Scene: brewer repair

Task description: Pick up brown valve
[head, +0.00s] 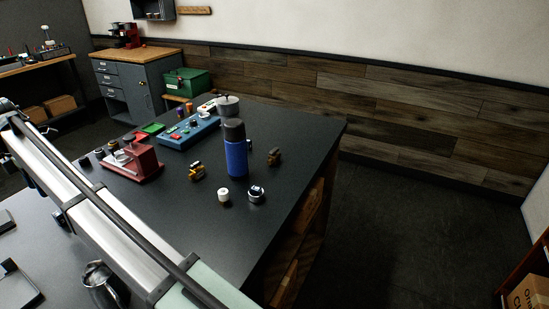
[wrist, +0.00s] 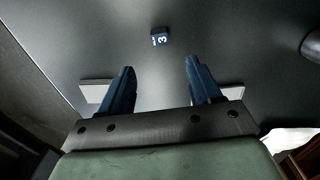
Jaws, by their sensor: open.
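The brown valve (head: 274,156) is a small brown piece standing on the dark workbench top (head: 290,190), right of the blue cylinder and near the bench's right edge. A yellow-and-dark valve-like part (head: 196,171) lies left of the cylinder. My gripper (wrist: 158,80) shows in the wrist view with two blue fingers apart and nothing between them. It points at a dark grey surface. The brown valve is not seen in the wrist view. I cannot make out my gripper in the head view.
A tall blue cylinder (head: 236,155) stands beside the valve. A white knob (head: 223,194) and a metal ring-like part (head: 256,193) are in front. A red machine (head: 135,160) and a blue console (head: 190,131) stand left. A dark block marked 3 (wrist: 160,38) lies beyond my fingers.

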